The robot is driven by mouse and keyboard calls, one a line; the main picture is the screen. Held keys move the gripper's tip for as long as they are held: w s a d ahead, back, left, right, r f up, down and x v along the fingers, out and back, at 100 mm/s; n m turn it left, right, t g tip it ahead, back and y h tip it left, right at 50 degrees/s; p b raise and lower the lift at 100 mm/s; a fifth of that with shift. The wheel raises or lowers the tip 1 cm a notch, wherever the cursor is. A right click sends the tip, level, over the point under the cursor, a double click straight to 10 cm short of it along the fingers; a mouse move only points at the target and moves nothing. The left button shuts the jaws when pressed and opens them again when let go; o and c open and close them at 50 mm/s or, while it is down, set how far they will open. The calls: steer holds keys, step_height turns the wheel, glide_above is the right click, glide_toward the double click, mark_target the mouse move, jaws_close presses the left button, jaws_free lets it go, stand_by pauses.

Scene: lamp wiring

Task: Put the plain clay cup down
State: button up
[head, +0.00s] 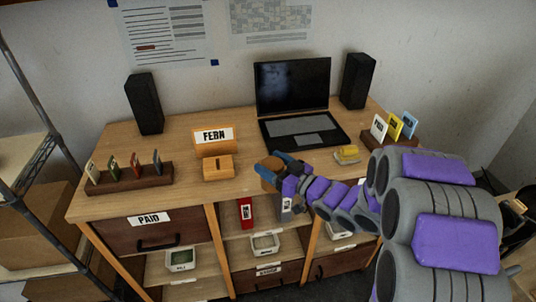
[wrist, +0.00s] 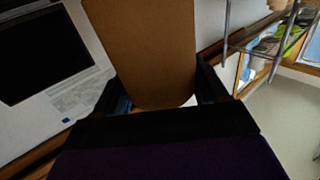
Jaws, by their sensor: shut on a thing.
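The plain clay cup (head: 267,174) is orange-brown and is in my gripper (head: 275,169) near the front middle of the desk (head: 238,188) in the head view. My gripper's blue fingers partly hide it. In the wrist view the cup (wrist: 145,50) fills the upper middle as a plain tan surface, between the two dark fingers of my gripper (wrist: 160,92). My gripper is shut on it. I cannot tell whether the cup touches the desk top.
Left of the cup stand a wooden slotted box (head: 218,168) and a sign reading FEBN (head: 214,140). A laptop (head: 293,95), two black speakers (head: 145,104), card racks (head: 130,178) and a yellow block (head: 348,153) are also on the desk. The desk's front edge is close.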

steer(key=s+d+b, duration=0.2)
steer(key=s+b, duration=0.3)
steer(key=s, duration=0.1)
steer(key=shift+s+r, duration=0.2)
steer(key=shift+r, duration=0.1)
steer(key=w+d+r+m+t+h, duration=0.1)
steer(key=w+d+m+t+h, duration=0.2)
steer(key=w+d+m+h, duration=0.5)
steer(key=w+d+r+m+t+h, duration=0.15)
steer(key=w+d+t+h, duration=0.35)
steer(key=w, duration=0.7)
steer(key=s+a+f+n+g+y, duration=0.1)
steer(key=s+a+n+g+y, duration=0.3)
steer(key=s, duration=0.6)
steer(key=s+a+f+n+g+y, duration=0.1)
steer(key=s+a+n+g+y, duration=0.3)
steer(key=s+a+y, duration=0.5)
steer(key=shift+s+f+n, duration=0.25)
steer(key=shift+s+n, duration=0.25)
steer(key=shift+n, duration=0.25)
steer(key=shift+a, duration=0.1)
